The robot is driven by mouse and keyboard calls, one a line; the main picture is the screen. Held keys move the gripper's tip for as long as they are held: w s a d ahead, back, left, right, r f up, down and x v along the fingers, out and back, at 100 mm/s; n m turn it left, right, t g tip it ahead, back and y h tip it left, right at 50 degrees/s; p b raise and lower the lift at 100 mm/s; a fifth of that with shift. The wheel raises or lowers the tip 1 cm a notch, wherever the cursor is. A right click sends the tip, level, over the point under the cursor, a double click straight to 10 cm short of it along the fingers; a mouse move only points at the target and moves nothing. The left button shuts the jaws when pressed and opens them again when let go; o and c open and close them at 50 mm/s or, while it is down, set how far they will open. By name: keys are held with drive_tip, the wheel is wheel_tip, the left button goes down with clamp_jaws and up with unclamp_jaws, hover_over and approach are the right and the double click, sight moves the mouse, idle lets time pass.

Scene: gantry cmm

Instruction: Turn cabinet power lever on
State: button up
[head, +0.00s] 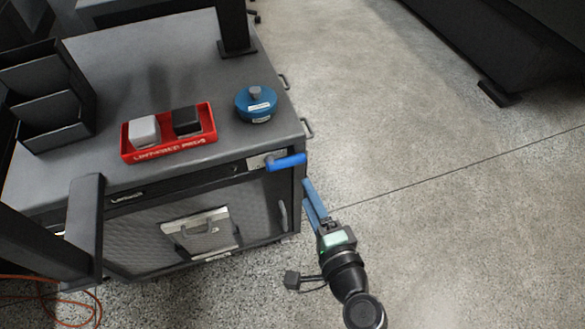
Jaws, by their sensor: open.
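The cabinet power lever (287,162) is a blue handle on the upper right of the front of the grey cabinet (215,180), just under the top edge. It lies nearly level and points right. My gripper (308,187) has blue fingers and is just below and right of the lever, near the cabinet's right front corner. The fingers look apart from the lever, with a small gap. My gripper is open and holds nothing. The fingers overlap in this view, so the opening between them is hidden.
On the cabinet top stand a red tray (180,146) with a white and a black block, a blue round pot (256,104) and a black rack (45,95). Dark posts rise at left and back. The floor (430,180) at right is clear. An orange cable (75,310) lies lower left.

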sight(292, 165)
drive_tip(key=b+x, duration=0.1)
drive_tip(key=x, duration=0.8)
drive_tip(key=shift+w+a+b, duration=0.15)
drive_tip(key=shift+w+b, duration=0.05)
drive_tip(key=shift+b, duration=0.15)
clamp_jaws()
idle(0.9)
